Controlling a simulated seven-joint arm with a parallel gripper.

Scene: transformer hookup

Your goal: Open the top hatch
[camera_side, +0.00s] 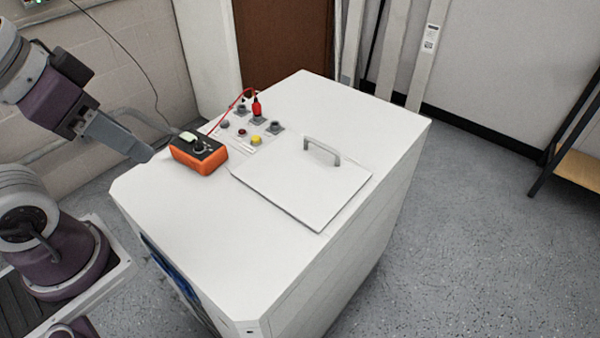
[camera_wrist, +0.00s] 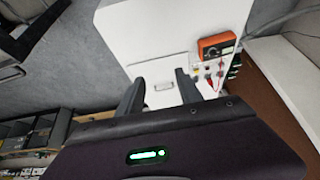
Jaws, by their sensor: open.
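The top hatch (camera_side: 290,192) is a flat white square panel lying closed on top of the white cabinet (camera_side: 200,240). Its grey bar handle (camera_side: 322,151) stands up near the panel's far edge. In the wrist view the hatch (camera_wrist: 152,72) and its handle (camera_wrist: 164,87) show between my fingers, at a distance. My gripper (camera_side: 148,155) is at the cabinet's left edge in the side view, left of the orange meter and well away from the handle. In the wrist view my gripper (camera_wrist: 160,90) has its fingers apart with nothing between them.
An orange meter (camera_side: 198,155) sits on the cabinet top. Behind it are several terminals and buttons, with a red plug (camera_side: 256,107) on a red cable. A shelf (camera_side: 580,175) stands at the far right. The cabinet top in front of the hatch is bare.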

